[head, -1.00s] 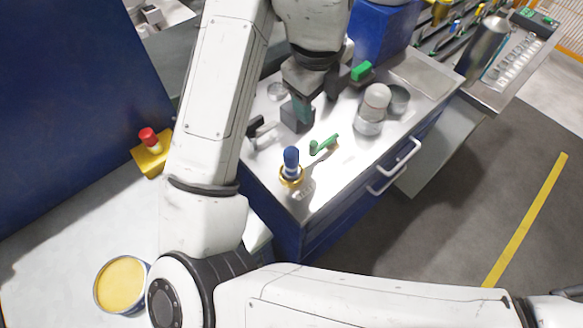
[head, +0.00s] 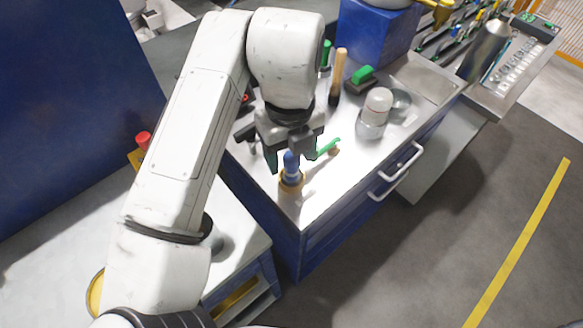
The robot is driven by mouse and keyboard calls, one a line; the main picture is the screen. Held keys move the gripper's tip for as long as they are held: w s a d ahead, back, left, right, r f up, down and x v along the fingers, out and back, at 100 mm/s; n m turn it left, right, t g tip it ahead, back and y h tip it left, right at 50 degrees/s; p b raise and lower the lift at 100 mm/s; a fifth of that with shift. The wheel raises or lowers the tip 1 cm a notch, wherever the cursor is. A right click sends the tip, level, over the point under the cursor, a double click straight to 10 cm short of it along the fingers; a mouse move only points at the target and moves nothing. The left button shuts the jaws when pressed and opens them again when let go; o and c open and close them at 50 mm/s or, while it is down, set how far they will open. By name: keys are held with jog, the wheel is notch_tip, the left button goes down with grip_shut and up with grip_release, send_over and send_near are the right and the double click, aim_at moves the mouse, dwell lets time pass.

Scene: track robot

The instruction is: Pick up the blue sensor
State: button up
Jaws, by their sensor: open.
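One finger shows to the left of the sensor's top and the other to the right. The sensor's top sits between or just behind the fingers; the exact depth is hard to tell. The fingers do not appear closed on it.
A green-handled tool (head: 328,147) lies just right of the gripper. A white-capped jar (head: 375,112), a green-topped black block (head: 362,78) and a wooden-handled tool (head: 339,75) stand farther back. The worktop (head: 318,192) is bare at the front right.

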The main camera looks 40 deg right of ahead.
jog(key=shift+s+d+f, duration=0.1)
jog(key=shift+f, duration=1.75)
jog(key=shift+c, duration=0.4)
grip_shut()
